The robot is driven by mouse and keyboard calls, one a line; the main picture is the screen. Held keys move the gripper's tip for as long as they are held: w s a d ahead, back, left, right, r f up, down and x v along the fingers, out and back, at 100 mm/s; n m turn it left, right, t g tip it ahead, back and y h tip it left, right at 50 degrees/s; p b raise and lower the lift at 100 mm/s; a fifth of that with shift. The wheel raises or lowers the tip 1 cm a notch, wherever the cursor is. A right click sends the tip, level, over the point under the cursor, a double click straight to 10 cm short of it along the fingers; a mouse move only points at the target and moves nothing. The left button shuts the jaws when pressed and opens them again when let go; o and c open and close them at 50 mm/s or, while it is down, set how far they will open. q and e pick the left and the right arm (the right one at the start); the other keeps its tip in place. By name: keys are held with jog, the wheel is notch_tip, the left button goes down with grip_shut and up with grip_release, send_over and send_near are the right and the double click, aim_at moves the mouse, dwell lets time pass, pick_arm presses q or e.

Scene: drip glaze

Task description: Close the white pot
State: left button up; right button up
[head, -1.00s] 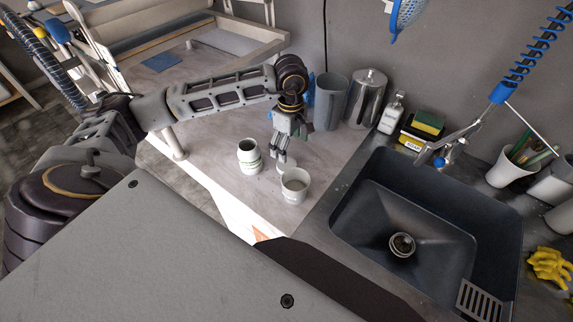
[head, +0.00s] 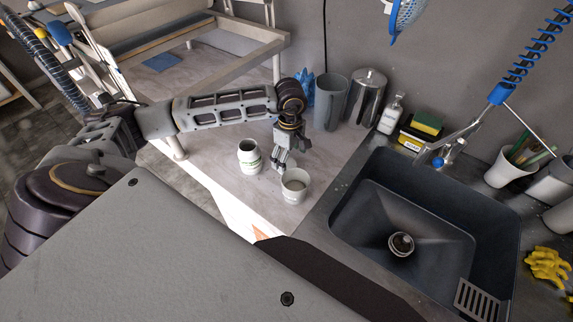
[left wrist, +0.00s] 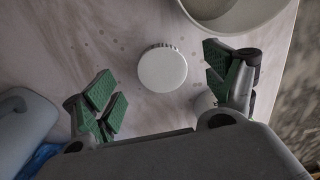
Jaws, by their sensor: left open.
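A white pot (head: 249,157) with a dark open top and a green-marked label stands upright on the counter. A round white lid (left wrist: 162,69) lies flat on the counter in the left wrist view, between and beyond my spread fingertips. My left gripper (head: 281,163) points down just right of the pot in the head view; it also shows in the left wrist view (left wrist: 162,86), open and empty. In the head view the gripper mostly hides the lid. My right gripper is not in view.
A white cup (head: 294,186) stands close in front of the gripper; its rim shows in the left wrist view (left wrist: 232,22). A grey cup (head: 330,103) and metal canister (head: 366,98) stand behind. The sink (head: 402,215) lies to the right.

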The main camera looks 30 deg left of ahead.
aim_at(289, 166)
pick_arm(q)
jog(key=shift+f+p, duration=0.4)
jog(key=shift+f, duration=1.55)
jog(key=shift+c, duration=0.3)
jog(key=c, duration=0.7)
